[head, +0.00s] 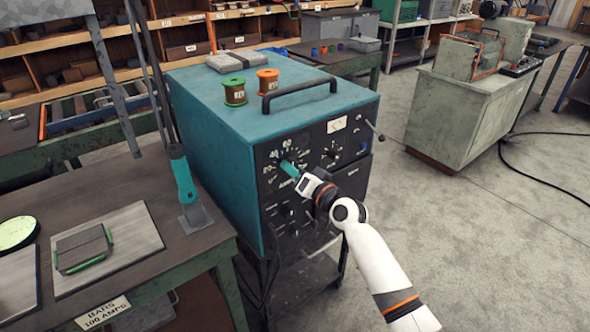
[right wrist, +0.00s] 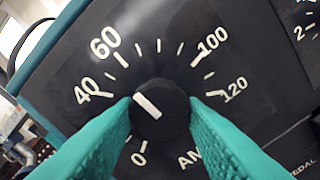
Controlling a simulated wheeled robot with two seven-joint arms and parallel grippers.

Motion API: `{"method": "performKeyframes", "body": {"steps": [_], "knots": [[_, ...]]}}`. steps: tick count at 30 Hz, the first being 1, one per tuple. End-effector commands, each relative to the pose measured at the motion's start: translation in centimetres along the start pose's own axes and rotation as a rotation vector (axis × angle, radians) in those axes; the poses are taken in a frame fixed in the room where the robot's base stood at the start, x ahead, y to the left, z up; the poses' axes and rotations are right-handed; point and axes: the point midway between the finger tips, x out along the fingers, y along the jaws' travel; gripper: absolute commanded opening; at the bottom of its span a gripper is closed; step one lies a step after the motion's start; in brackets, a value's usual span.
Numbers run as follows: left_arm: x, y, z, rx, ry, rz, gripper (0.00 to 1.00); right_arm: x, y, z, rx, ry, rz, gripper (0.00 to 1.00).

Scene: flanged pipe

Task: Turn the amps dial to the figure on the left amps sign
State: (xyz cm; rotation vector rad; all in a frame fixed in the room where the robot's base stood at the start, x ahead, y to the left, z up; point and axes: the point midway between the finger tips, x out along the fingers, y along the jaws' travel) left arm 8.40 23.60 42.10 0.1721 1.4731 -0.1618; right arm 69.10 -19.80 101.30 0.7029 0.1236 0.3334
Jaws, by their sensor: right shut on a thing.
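The amps dial is a black round knob (right wrist: 161,112) with a white pointer line, on the dark front panel (head: 318,150) of a teal welding machine. Its pointer slants up and left, between the 40 and 60 figures. My right gripper (head: 290,171) is shut on the knob, one teal finger on each side, also in the right wrist view (right wrist: 160,122). My left gripper is out of view.
The left bench (head: 150,180) holds a plate with a green-edged dark block (head: 82,247) and an upright teal-handled tool (head: 184,178). Two wire spools, green (head: 235,92) and orange (head: 268,84), stand on the machine beside its black handle (head: 298,91).

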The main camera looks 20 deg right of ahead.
Motion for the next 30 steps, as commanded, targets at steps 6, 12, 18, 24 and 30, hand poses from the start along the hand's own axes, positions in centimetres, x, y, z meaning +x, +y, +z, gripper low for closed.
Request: {"method": "performKeyframes", "body": {"steps": [6,12,18,24,30], "knots": [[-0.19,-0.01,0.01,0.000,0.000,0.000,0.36,0.00,0.01,-0.06,0.062,0.001,0.000,0.14],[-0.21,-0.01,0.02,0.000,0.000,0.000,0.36,0.00,0.00,-0.07,0.077,0.001,0.000,0.14],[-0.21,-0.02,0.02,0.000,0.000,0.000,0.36,0.00,-0.01,-0.08,0.077,0.001,0.000,0.14],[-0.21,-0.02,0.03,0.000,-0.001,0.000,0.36,0.00,-0.01,-0.07,0.076,0.001,0.000,0.52],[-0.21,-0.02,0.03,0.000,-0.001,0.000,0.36,0.00,0.00,-0.04,0.076,0.001,0.000,0.59]]}}
